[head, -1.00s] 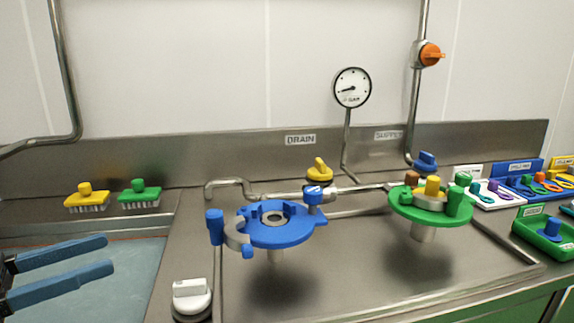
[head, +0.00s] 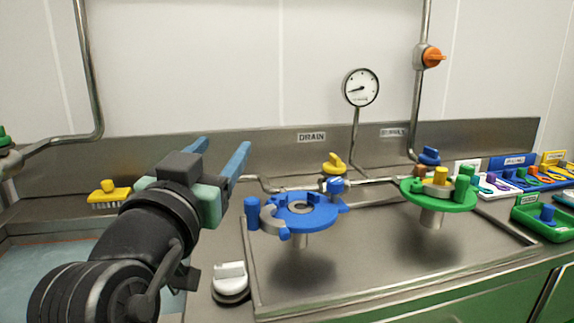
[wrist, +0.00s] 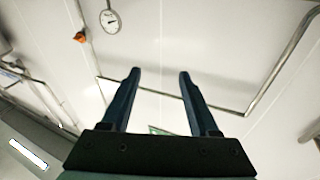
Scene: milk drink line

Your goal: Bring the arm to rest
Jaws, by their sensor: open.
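My gripper (head: 218,160) is raised at the left of the head view, in front of the steel backsplash and to the left of the blue round fixture (head: 300,212). Its two blue fingers are apart with nothing between them. In the wrist view my gripper (wrist: 158,75) is also open and empty, its fingers pointing toward the bare white wall. My arm hides part of the left counter, including the place beside the yellow brush (head: 108,195).
A green round fixture (head: 440,196) stands right of the blue one. A white knob (head: 230,282) sits at the counter's front. Coloured trays (head: 541,217) line the right.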

